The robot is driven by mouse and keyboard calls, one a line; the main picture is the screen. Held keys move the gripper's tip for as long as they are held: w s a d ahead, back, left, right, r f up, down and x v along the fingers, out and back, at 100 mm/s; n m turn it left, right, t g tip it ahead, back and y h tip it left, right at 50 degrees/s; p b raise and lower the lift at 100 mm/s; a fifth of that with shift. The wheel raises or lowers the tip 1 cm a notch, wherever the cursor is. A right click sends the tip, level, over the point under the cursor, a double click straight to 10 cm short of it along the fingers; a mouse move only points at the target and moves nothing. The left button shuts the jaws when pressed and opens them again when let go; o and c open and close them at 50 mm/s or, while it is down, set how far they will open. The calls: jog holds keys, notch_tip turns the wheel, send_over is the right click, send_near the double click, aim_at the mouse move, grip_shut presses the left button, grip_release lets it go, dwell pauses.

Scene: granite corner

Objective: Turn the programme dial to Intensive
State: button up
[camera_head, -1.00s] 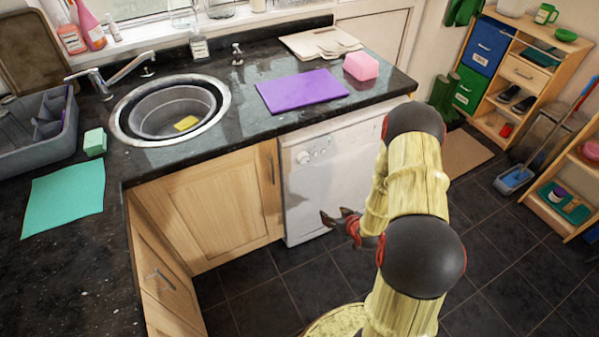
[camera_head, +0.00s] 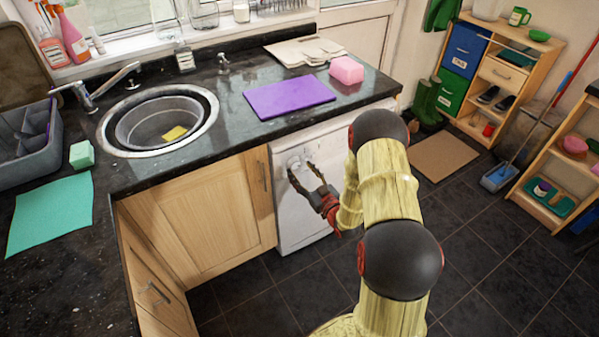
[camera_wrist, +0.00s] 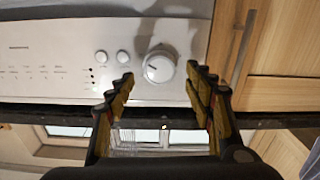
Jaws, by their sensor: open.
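The white dishwasher (camera_head: 296,222) stands under the counter, right of a wooden cupboard. Its round white programme dial (camera_head: 294,162) is at the upper left of its front, just beyond my fingertips. In the wrist view, which is upside down, the dial (camera_wrist: 159,68) has a dark pointer mark and lies between the two fingertips, slightly ahead of them. Two small round buttons (camera_wrist: 112,57) are beside it. Printed programme labels are too small to read. My gripper (camera_head: 301,172) is open and empty, with a finger on either side of the dial; I cannot tell whether they touch it.
The dark counter edge (camera_head: 225,148) runs above the dishwasher. A purple board (camera_head: 290,95) and a pink block (camera_head: 346,70) lie on the counter. The cupboard handle (camera_head: 265,172) sticks out near the dishwasher. The tiled floor (camera_head: 490,250) to the right is mostly clear.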

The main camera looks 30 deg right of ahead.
jog(key=shift+w, duration=0.9)
jog(key=c, duration=0.3)
jog(key=c, duration=0.7)
jog(key=shift+c, duration=0.8)
